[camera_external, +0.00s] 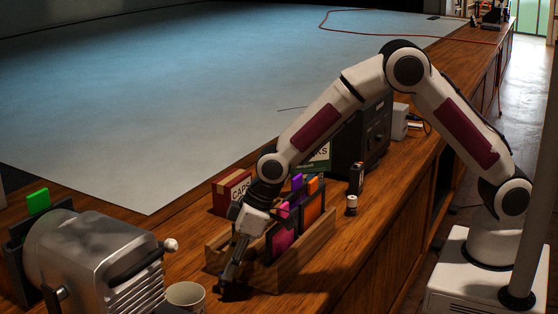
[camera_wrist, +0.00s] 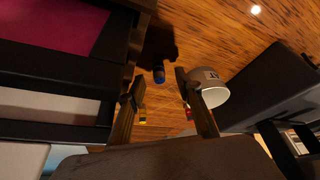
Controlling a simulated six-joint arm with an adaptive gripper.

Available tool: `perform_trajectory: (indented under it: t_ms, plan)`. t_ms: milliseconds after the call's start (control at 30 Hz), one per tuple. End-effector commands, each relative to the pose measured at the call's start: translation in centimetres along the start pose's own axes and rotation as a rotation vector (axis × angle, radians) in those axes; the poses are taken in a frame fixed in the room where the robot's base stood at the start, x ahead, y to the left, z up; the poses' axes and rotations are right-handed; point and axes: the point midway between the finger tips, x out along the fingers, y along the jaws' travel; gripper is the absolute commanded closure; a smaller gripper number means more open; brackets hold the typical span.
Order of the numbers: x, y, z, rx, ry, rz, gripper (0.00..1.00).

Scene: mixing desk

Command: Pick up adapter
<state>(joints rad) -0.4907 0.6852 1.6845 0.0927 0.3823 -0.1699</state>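My gripper (camera_external: 226,284) points down at the front left corner of the wooden rack, close to the desk. In the wrist view its two dark fingers (camera_wrist: 163,104) stand apart with nothing held between them. A small dark piece with a blue end (camera_wrist: 158,73), possibly the adapter, lies on the desk just beyond the gap between the fingertips. Small yellow (camera_wrist: 141,117) and red (camera_wrist: 187,111) bits show by the fingers; I cannot tell what they belong to. I cannot make out the adapter in the external view.
The wooden rack (camera_external: 312,247) holds upright coloured sleeves right beside my gripper. A red box (camera_external: 230,190) stands behind the rack.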

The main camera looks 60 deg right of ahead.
Motion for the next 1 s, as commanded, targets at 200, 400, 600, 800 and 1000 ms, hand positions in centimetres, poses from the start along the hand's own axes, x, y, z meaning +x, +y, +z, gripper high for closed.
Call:
perform_trajectory:
  t_ms: [200, 400, 600, 800, 1000]
  plan:
    - [2.0, 0.2, -0.3, 0.001, -0.001, 0.0, 0.66]
    - [3.7, 0.2, -0.3, 0.001, -0.001, 0.0, 0.66]
    - [4.5, 0.2, -0.4, 0.001, 0.0, 0.0, 0.66]
    - [4.5, 0.2, -0.4, 0.001, 0.001, 0.0, 0.66]
    - [4.5, 0.2, -0.4, 0.0, 0.0, 0.0, 0.66]
